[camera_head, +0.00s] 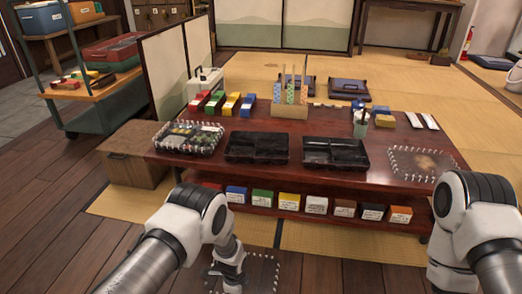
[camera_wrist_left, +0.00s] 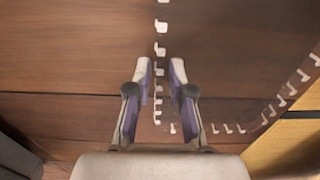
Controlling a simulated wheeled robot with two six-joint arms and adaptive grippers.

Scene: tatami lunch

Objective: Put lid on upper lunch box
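A clear lid (camera_head: 262,270) with white clips along its edge is in front of the table, low in the head view. My left gripper (camera_head: 232,276) points down at the lid's left edge. My right gripper is out of view.
Another clear clipped sheet or lid (camera_head: 421,163) lies at the table's right end. Coloured boxes (camera_head: 225,102) and a holder with tall sticks (camera_head: 290,110) stand along the back. Several labelled boxes (camera_head: 289,201) fill the shelf below. A brown box (camera_head: 133,152) stands at left.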

